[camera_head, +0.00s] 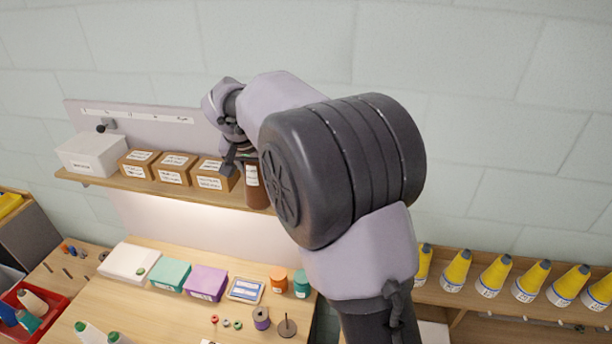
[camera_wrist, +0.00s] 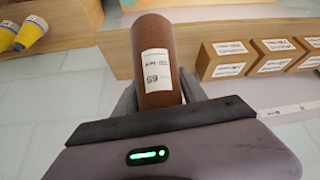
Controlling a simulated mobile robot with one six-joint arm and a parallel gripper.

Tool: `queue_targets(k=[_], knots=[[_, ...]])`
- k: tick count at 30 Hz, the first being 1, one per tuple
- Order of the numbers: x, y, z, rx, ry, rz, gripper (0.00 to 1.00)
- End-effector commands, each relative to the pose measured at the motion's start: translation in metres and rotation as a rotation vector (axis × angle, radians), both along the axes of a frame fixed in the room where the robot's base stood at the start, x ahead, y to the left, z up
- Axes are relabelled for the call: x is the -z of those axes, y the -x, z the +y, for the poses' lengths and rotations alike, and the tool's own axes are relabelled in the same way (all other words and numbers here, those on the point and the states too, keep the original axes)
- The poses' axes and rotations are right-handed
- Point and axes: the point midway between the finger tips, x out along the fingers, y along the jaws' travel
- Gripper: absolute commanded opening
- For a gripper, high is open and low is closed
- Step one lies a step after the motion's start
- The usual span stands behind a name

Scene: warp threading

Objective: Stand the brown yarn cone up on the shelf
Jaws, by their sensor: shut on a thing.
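The brown yarn cone (camera_wrist: 153,40) is a brown, nearly cylindrical body with a white label reading 65. My gripper (camera_wrist: 160,92) is shut on it, one finger on each side. In the head view the cone (camera_head: 257,190) is upright at the right end of the shelf (camera_head: 140,185), partly hidden by my arm. My gripper (camera_head: 238,160) is beside its upper part, largely covered by my arm. I cannot tell whether the cone's base touches the shelf.
Several brown labelled boxes (camera_head: 213,176) and a white box (camera_head: 91,153) stand on the shelf left of the cone. Below is a workbench (camera_head: 190,318) with boxes and spools. Yellow cones (camera_head: 494,275) stand on another shelf at right.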

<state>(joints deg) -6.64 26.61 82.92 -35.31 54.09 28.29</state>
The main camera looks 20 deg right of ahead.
Motion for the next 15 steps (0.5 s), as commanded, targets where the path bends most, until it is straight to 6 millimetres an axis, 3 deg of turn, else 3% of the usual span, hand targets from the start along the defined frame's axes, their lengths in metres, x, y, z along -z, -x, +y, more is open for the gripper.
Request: queue_targets(k=[9, 15], knots=[[0.007, -0.028, -0.102, 0.006, 0.0, 0.001, 0.0], [0.012, -0.038, -0.135, 0.002, -0.001, 0.001, 0.0]])
